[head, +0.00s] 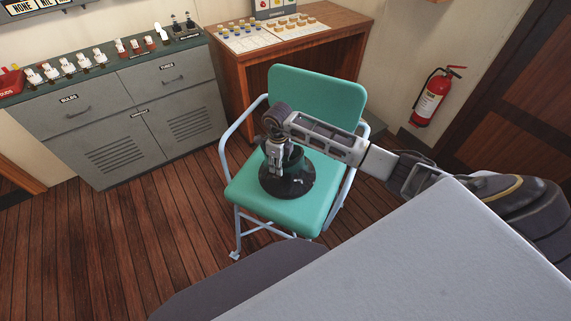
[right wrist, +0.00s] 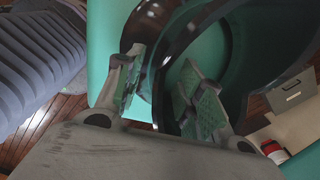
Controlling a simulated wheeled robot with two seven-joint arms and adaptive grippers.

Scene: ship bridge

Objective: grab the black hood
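The black hood (head: 301,184) is a round, glossy dark piece on the green seat of the chair (head: 317,95). My right gripper (head: 275,172) comes down over its left part, and the arm hides some of it. In the right wrist view the hood's curved rim (right wrist: 160,92) runs between the two fingers of my right gripper (right wrist: 168,92). One finger is outside the rim and the other on its inner side. The fingers stand apart, with gaps to the rim, so the gripper looks open. My left gripper is not in view.
A grey cabinet (head: 150,125) with switches on top stands at the left. A wooden desk (head: 236,70) is behind the chair. A red fire extinguisher (head: 431,98) hangs on the wall at right. The plank floor (head: 100,230) left of the chair is clear.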

